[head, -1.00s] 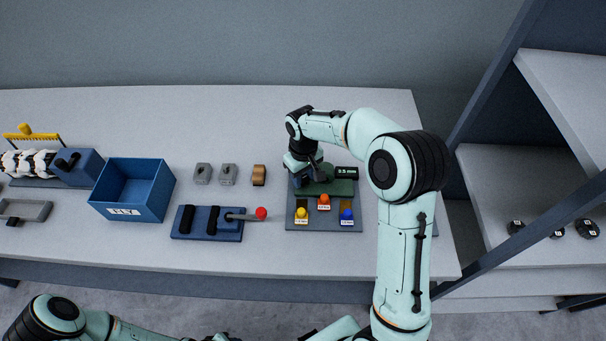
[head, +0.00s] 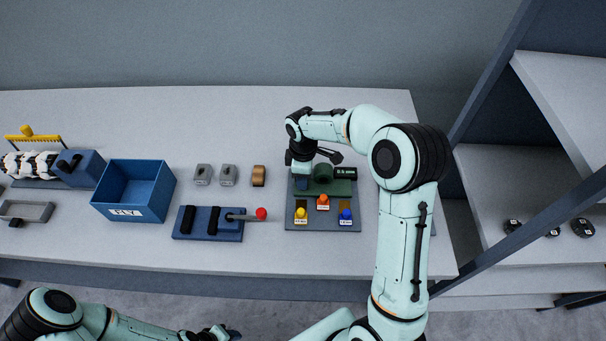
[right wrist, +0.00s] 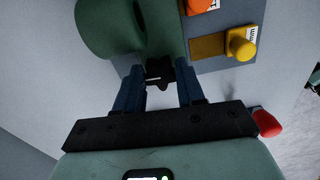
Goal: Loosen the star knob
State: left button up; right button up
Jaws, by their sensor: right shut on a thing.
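The small black star knob (right wrist: 158,75) shows in the right wrist view, between the two blue fingers of my right gripper (right wrist: 158,84), which is shut on it. In the head view my right gripper (head: 302,182) points down at the left end of the green gauge block (head: 342,188). The knob is hidden there by the gripper. The block's rounded green part (right wrist: 105,28) shows close by in the right wrist view. My left gripper (head: 228,334) is at the bottom edge of the head view, off the table, too small to read.
The block's grey base plate (head: 324,222) carries yellow, orange and blue knobs with labels, and a dark display (head: 345,173). To the left are a blue lever unit (head: 198,234) with a red-tipped lever, a blue bin (head: 106,202) and small blocks. Shelves stand at right.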

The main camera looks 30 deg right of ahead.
pick_arm(q)
jog(key=shift+w+r, duration=0.1)
pick_arm(e)
jog(key=shift+n, duration=0.5)
jog(key=o, duration=1)
jog(key=shift+o, duration=0.2)
pick_arm(q)
jog(key=shift+w+r+p, duration=0.45)
jog(key=shift+w+r, duration=0.15)
jog(key=shift+w, duration=0.1)
pick_arm(e)
notch_tip(320, 180, up, 13)
jog(key=shift+r, duration=0.2)
